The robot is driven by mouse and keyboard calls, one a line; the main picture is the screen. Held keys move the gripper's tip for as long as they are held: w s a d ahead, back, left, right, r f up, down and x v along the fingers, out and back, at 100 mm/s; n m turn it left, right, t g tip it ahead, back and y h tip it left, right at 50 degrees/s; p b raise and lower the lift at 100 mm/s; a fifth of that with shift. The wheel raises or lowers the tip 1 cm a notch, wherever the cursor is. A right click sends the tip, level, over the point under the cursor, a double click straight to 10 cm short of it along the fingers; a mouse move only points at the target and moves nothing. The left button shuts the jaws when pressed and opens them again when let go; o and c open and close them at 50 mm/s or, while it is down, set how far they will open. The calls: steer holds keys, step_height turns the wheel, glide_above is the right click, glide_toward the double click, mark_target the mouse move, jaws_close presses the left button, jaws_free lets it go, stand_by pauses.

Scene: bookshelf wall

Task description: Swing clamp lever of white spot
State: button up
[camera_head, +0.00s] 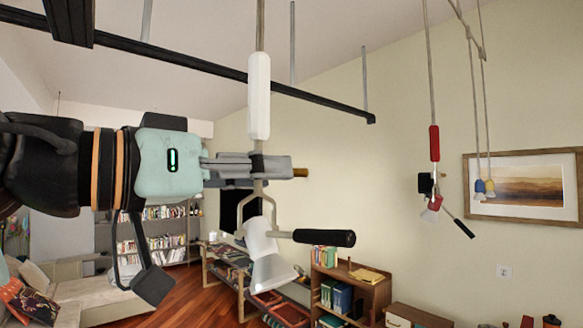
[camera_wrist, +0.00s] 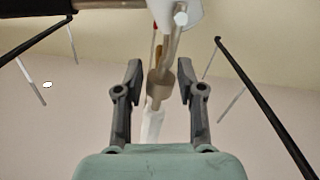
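The white spot (camera_head: 270,258) hangs at the centre of the head view, below a white cylinder (camera_head: 259,95) on a thin rod. Its clamp lever has a black grip (camera_head: 323,237) pointing right, below my gripper. In the wrist view the white spot (camera_wrist: 180,12) shows at the top edge. My gripper (camera_head: 280,167) reaches in from the left at the height of the clamp. In the wrist view my gripper (camera_wrist: 160,78) has its fingers apart, with the grey-brown clamp part (camera_wrist: 158,85) between them. The right finger is close to metal; contact cannot be told.
A red lamp (camera_head: 434,145) with its own black-gripped lever hangs at the right. A black ceiling rail (camera_head: 190,57) runs above. Shelves and a sofa stand below.

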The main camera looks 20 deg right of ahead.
mark_target(308, 173)
steer(key=x, duration=0.4)
steer(key=shift+p, duration=0.35)
jaws_close()
